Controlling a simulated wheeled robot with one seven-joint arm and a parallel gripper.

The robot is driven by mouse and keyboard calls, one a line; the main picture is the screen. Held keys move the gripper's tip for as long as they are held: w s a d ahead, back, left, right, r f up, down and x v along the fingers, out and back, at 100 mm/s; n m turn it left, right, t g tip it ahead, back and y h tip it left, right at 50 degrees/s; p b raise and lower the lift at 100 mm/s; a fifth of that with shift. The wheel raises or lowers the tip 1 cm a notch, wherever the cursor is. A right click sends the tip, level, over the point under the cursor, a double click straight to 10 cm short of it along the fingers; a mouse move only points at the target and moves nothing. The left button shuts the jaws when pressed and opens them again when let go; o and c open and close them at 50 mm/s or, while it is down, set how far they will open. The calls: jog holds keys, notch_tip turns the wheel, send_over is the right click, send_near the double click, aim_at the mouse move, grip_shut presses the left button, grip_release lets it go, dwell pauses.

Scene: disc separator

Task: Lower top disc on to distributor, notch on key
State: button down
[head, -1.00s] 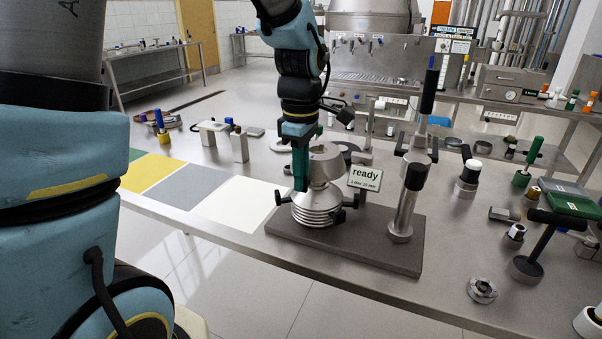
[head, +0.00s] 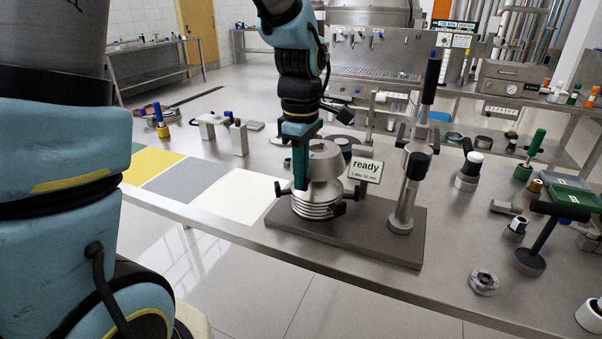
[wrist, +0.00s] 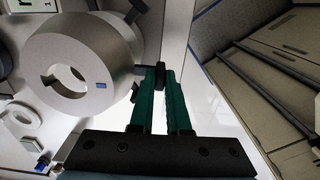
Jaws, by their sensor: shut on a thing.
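The top disc (head: 322,162) is a grey steel cone. In the wrist view, the disc (wrist: 115,48) is left of my gripper (wrist: 160,82). The fingertips meet a black part beside the rim. The key is not visible.
The stack stands on a dark base plate (head: 390,248) with black side knobs. Close to the right are a "ready" sign (head: 365,170) and an upright steel post tool (head: 406,200). Coloured mats (head: 236,197) lie to the left. Several tools and fittings occupy the right side.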

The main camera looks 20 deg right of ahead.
jog(key=shift+f+b, duration=1.25)
jog(key=shift+f, duration=0.8)
jog(key=shift+f, duration=0.15)
jog(key=shift+f+b, duration=0.3)
jog(key=c, duration=0.8)
grip_release()
notch_tip(320, 180, up, 11)
jog(key=shift+f+b, duration=0.1)
jog(key=shift+b, duration=0.55)
